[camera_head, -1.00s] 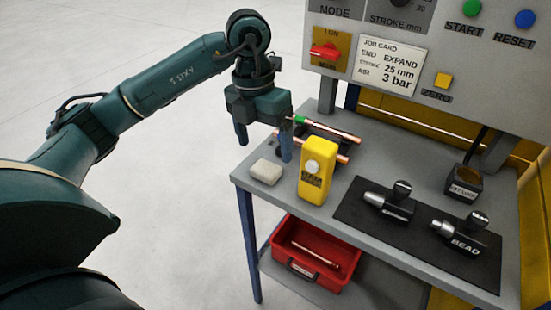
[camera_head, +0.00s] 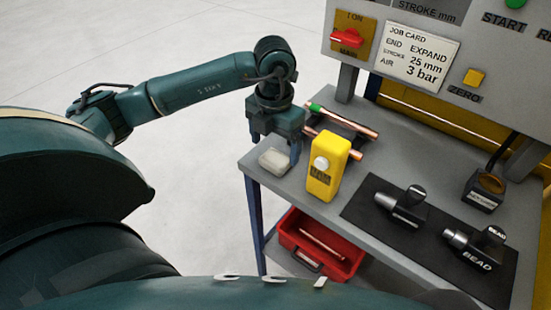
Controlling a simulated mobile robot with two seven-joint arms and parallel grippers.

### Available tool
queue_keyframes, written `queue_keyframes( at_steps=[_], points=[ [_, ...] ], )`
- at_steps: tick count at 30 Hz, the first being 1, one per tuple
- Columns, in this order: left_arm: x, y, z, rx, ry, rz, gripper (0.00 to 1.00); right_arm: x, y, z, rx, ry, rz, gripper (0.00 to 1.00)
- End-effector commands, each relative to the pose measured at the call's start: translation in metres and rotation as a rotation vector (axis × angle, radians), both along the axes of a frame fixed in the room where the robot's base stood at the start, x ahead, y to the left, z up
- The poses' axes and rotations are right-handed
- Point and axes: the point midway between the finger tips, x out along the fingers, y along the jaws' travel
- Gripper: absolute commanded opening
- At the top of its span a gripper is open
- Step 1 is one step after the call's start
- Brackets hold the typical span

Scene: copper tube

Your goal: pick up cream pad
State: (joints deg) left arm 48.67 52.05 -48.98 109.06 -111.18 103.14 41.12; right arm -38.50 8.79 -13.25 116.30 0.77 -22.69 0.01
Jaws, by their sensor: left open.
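The cream pad (camera_head: 273,161) is a small pale block lying on the grey bench top near its left corner. My left gripper (camera_head: 275,150) comes in from the left and points down at the pad. Its jaws are open, with one dark finger on the right side of the pad and the other on the left, partly behind it. I cannot tell whether the fingers touch the pad. My right gripper is not in view; a teal part of my own body crosses the bottom of the view.
A yellow box with a white knob (camera_head: 326,168) stands close to the right of the pad. Copper tubes (camera_head: 340,121) lie behind it on a rack. A black mat (camera_head: 368,219) holds two tool heads. A red bin (camera_head: 320,246) sits on the shelf below. A job card (camera_head: 417,54) is on the panel.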

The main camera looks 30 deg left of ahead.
Motion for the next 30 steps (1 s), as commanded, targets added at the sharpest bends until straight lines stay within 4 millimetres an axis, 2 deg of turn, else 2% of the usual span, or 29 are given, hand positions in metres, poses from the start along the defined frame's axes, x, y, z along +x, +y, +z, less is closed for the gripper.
queue_keyframes(
  at_steps=[2,6,15,30],
  points=[
    [-0.006,-0.002,-0.011,0.001,0.007,-0.001,0.85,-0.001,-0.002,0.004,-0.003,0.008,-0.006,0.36],
    [-0.005,-0.002,-0.03,-0.001,0.003,0.002,0.85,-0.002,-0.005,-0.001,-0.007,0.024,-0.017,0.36],
    [-0.004,-0.002,-0.035,0.0,0.0,0.0,0.85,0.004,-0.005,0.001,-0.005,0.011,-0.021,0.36],
    [-0.004,-0.002,-0.035,0.0,0.0,0.0,0.44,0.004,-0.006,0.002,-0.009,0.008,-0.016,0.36]
  ],
)
